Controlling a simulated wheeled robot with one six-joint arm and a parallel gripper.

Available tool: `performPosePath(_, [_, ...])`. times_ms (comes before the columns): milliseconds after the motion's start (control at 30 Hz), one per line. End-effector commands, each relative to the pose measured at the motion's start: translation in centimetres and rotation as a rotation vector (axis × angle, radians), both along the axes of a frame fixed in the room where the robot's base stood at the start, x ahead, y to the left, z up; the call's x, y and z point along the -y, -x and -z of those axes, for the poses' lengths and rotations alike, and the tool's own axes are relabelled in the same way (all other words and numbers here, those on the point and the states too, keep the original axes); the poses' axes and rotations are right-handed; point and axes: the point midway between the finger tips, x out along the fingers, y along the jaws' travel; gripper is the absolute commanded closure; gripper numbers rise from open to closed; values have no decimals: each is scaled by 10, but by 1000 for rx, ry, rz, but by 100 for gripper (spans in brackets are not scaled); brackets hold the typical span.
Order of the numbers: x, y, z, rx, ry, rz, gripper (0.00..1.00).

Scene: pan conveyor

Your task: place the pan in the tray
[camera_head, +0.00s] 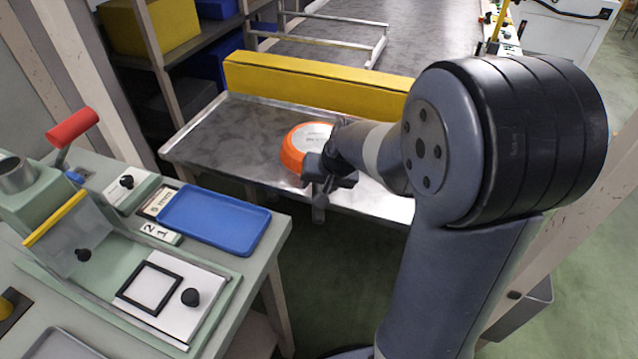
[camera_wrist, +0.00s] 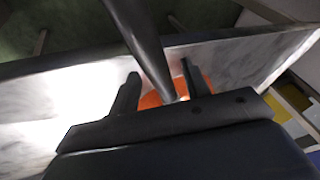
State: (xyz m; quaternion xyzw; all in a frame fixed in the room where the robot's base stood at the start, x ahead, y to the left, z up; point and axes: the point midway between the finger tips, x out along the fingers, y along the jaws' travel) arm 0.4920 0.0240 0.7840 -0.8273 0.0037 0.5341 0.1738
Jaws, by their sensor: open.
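The orange pan (camera_head: 296,146) lies upside down on the metal conveyor table, its silver base facing up. In the wrist view, orange parts of the pan (camera_wrist: 150,101) show behind my fingers. Its dark grey handle (camera_wrist: 146,45) runs between the two fingers. My gripper (camera_head: 328,178) is at the handle by the near edge of the conveyor; in the wrist view my gripper (camera_wrist: 158,84) is open with a finger on each side of the handle and gaps visible. My arm hides part of the pan's right side. The blue tray (camera_head: 215,222) lies empty on the green workbench to the left.
The metal conveyor table (camera_head: 215,135) has a yellow barrier (camera_head: 310,82) along its back. A press with a red handle (camera_head: 72,127) stands on the workbench left of the tray. A floor gap separates bench and conveyor. Shelves with bins stand behind left.

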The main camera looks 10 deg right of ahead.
Motion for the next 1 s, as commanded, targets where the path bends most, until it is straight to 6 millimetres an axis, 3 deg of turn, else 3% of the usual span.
performPosePath(400, [14, 32, -70, 6, 0, 2, 55])
performPosePath(600, [19, 45, -95, 3, 0, 2, 55])
performPosePath(1000, [21, 50, -103, 0, 1, 0, 55])
